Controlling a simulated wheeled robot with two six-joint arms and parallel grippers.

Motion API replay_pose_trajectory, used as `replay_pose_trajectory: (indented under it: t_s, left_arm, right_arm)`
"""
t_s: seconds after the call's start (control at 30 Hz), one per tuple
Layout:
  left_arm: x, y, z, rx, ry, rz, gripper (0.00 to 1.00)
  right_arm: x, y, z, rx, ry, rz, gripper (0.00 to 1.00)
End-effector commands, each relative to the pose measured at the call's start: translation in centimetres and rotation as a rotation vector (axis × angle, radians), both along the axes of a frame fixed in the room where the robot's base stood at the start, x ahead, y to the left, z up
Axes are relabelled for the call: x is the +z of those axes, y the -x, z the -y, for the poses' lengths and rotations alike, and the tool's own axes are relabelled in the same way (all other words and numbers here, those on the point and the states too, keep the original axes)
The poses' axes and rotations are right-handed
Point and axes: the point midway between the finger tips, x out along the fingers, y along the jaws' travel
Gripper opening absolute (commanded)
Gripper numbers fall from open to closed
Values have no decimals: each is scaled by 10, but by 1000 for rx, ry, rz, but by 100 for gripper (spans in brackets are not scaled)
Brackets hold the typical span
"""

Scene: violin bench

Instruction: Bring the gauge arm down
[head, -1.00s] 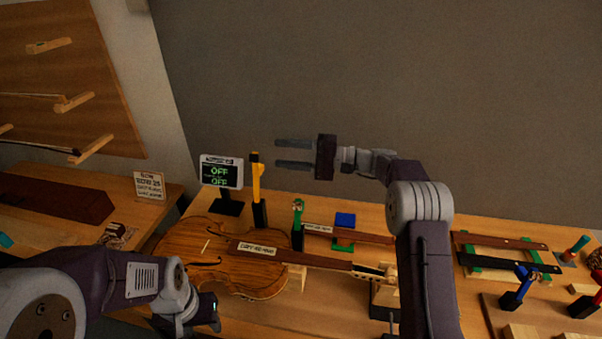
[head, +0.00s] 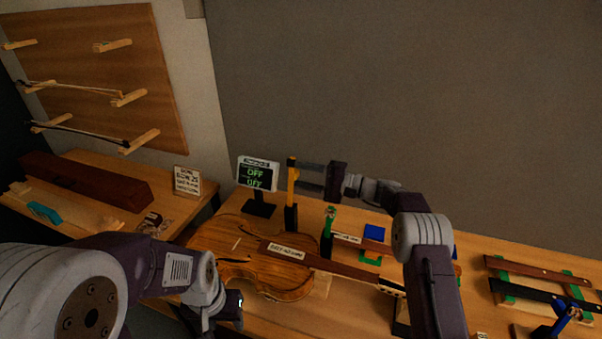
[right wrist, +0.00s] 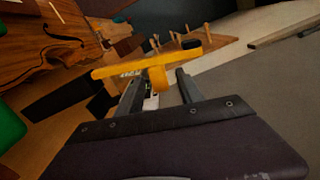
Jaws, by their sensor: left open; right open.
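The yellow gauge arm (head: 292,184) stands upright in a black base, left of centre in the head view. In the right wrist view the yellow gauge arm (right wrist: 175,63) crosses just ahead of the fingertips, with a short yellow stub between them. My right gripper (head: 299,178) is open, its fingertips close to the gauge arm's upper part from the right; I cannot tell whether they touch. In the right wrist view my right gripper (right wrist: 160,88) holds nothing. My left gripper (head: 232,312) is low in the head view, by the violin's near edge, its fingers mostly hidden.
A violin (head: 240,255) lies on the bench in front of the gauge. A small display (head: 257,173) reading OFF stands just left of the gauge arm. A green clamp-like tool (head: 328,225) stands to its right.

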Motion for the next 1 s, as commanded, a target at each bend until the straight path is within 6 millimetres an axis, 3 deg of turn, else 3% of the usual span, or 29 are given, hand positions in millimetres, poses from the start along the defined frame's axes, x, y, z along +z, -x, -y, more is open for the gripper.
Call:
replay_pose_trajectory:
  t_s: [0.17,0.33,0.37,1.0]
  left_arm:
    - [0,0,0,0,0,0,48]
    - [0,0,0,0,0,0,48]
    - [0,0,0,0,0,0,48]
    - [0,0,0,0,0,0,48]
  right_arm:
    - [0,0,-1,0,0,-1,44]
    - [0,0,0,0,0,0,2]
    - [0,0,0,0,0,-1,0]
    - [-1,1,0,2,1,-2,0]
